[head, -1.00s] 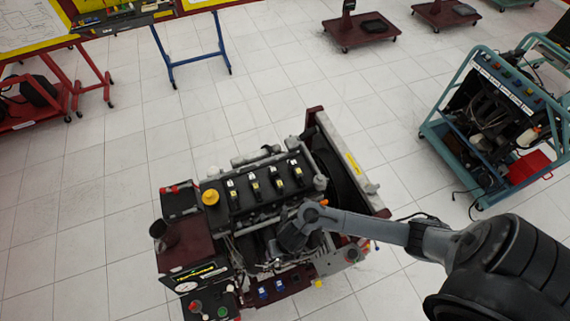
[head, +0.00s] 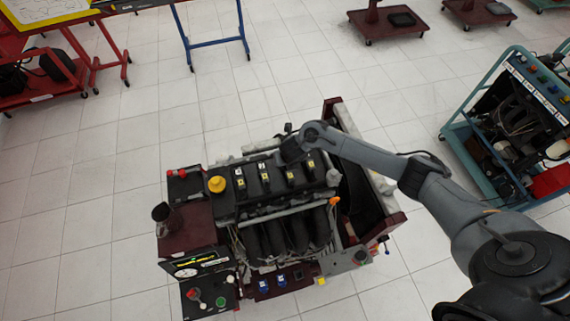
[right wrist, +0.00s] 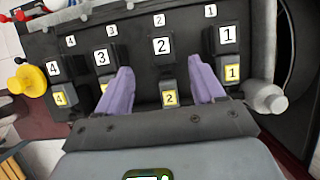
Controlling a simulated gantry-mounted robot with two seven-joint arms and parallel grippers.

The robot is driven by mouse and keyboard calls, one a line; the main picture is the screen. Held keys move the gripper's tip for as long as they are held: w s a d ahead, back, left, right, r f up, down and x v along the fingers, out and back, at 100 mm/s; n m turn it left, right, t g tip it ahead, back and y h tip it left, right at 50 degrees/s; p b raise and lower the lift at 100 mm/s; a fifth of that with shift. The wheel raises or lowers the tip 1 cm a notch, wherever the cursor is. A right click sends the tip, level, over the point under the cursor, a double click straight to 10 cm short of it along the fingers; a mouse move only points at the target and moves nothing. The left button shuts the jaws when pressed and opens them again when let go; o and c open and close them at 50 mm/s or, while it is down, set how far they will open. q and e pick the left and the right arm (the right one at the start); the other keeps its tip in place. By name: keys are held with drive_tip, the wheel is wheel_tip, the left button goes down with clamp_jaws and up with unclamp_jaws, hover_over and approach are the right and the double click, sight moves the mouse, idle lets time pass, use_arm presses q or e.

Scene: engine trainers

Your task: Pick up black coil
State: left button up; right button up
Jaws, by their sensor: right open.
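The engine (head: 275,215) has a row of black coils on top, with white and yellow number labels. In the right wrist view, the coil labelled 2 (right wrist: 163,62) stands between my right gripper's purple fingers. The coils labelled 1 (right wrist: 228,55), 3 (right wrist: 102,70) and 4 (right wrist: 62,76) stand to its sides. My right gripper (right wrist: 160,68) is open and empty, above the coil row; whether the fingers touch anything is unclear. In the head view, its wrist is over the back of the row and its fingers cannot be made out. My left gripper is not in view.
A yellow oil cap (head: 217,184) is left of the coils. A control panel (head: 205,270) is at the engine's front left. A teal-framed trainer (head: 520,120) stands at the right. The tiled floor between is clear.

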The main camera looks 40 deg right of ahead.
drive_tip(key=shift+x, duration=2.8)
drive_tip(key=shift+s+d, duration=0.1)
drive_tip(key=shift+d, duration=0.05)
drive_tip(key=c, duration=1.2)
drive_tip(key=shift+c, duration=0.2)
drive_tip(key=shift+r, duration=0.2)
